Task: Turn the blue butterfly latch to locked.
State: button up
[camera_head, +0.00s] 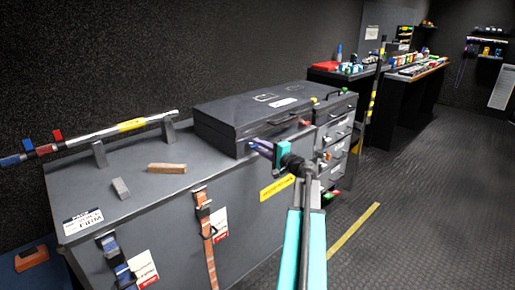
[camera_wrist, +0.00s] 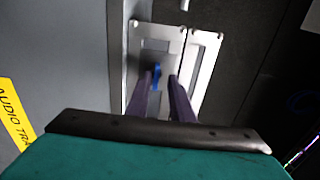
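The blue butterfly latch (camera_wrist: 157,76) shows in the wrist view as a small blue wing on a silver metal plate (camera_wrist: 157,46). The plate is fixed to a grey case front, beside a second silver plate (camera_wrist: 203,60). My gripper (camera_wrist: 161,77) is open, its two purple fingers apart and pointing at the plate. The blue wing appears between the fingertips, nearer the left one; whether it touches is not clear.
A yellow label (camera_wrist: 14,115) is on the grey panel left of the latch. In the head view a black case (camera_head: 240,108) lies on the grey bench (camera_head: 130,208). A drawer unit (camera_head: 337,130) stands just right of my gripper. Open floor (camera_head: 420,200) lies right.

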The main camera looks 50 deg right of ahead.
jog(key=shift+w+f, duration=0.25)
jog(key=shift+w, duration=0.05)
jog(key=s+a, duration=0.1)
jog(key=s, duration=1.2)
jog(key=shift+s, duration=0.4)
jog(key=shift+f, duration=0.1)
